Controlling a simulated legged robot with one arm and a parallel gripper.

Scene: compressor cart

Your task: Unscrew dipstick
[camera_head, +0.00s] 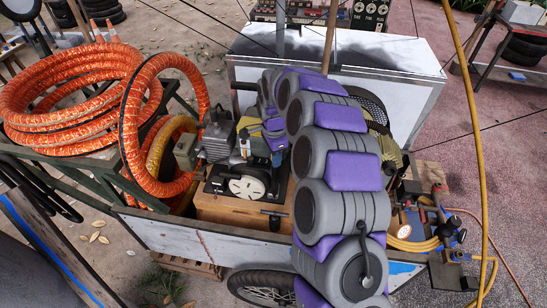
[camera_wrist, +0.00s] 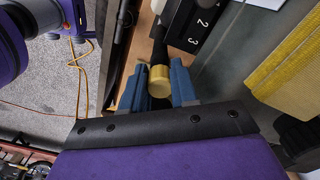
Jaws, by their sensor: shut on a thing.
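In the wrist view, a round brass-yellow cap (camera_wrist: 159,82), which looks like the dipstick's head, sits between the two blue fingers of my gripper (camera_wrist: 159,88). The fingers are shut on its sides. A dark stem or neck (camera_wrist: 158,50) shows just beyond the cap; I cannot tell whether the cap is still seated. In the head view, my gripper (camera_head: 275,137) is at the compressor (camera_head: 218,135) on the cart, above the wooden box. My purple and grey arm hides much of that area, and the dipstick cannot be made out there.
Orange hose coils (camera_head: 75,90) lie left of the compressor, one loop standing close beside it. A white metal box (camera_head: 400,70) stands behind my arm. In the wrist view, a black panel marked 2 and 3 (camera_wrist: 200,25) and a yellow ribbed part (camera_wrist: 290,75) are close by.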

